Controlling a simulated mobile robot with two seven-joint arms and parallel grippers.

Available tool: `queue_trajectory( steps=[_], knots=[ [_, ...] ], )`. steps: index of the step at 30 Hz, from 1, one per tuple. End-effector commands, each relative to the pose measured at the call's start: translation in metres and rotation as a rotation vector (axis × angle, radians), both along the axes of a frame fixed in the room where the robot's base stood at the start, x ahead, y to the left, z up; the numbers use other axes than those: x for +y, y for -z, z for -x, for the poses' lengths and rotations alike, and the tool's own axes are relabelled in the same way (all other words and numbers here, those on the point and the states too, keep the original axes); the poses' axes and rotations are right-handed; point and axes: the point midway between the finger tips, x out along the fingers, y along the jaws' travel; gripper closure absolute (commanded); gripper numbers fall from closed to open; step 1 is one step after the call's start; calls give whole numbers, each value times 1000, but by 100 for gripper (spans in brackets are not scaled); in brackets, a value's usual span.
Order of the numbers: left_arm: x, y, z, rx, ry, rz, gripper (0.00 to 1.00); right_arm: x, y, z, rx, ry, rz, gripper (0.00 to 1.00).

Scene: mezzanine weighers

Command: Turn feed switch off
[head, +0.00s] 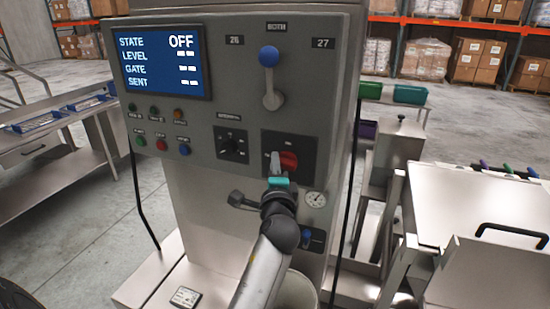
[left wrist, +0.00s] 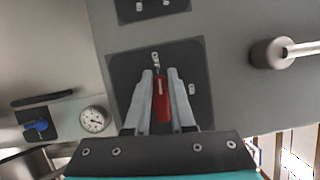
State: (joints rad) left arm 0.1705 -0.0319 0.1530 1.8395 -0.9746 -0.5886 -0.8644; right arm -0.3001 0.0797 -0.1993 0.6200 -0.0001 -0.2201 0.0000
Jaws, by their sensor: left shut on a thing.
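The feed switch is a red rotary handle (head: 289,160) on a dark square plate (head: 307,154), low on the right of the grey control panel. The left wrist view shows the red handle (left wrist: 163,105) lengthwise between my two pale fingers. My left gripper (left wrist: 160,74) is shut on it, one finger along each side. In the head view my left gripper (head: 275,162) reaches the switch from below and hides part of it. The handle points toward the plate's left mark, which I cannot read. The panel screen (head: 160,62) reads STATE OFF. My right gripper is not in view.
A blue-ball lever (head: 269,75) stands above the switch. A black selector (head: 232,145) is to its left, a round gauge (head: 314,199) below right. Coloured buttons (head: 162,144) sit under the screen. A steel table with a black handle (head: 510,232) stands at right.

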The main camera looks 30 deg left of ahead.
Motion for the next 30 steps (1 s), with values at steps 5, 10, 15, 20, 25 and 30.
queue_trajectory(
  steps=[5, 10, 15, 20, 25, 30],
  knots=[
    [-1, 1, 0, -15, 1, 74, 100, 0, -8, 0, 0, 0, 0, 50],
    [0, 3, 0, -23, 1, 107, 100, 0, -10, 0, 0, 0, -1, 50],
    [0, 3, 0, -27, 1, 119, 100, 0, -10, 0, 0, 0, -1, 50],
    [0, 4, 0, -27, 1, 120, 100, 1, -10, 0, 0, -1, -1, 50],
    [0, 4, 0, -27, 1, 120, 75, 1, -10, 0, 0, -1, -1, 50],
    [0, 3, 0, -26, 1, 118, 56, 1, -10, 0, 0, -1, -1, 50]
  ],
)
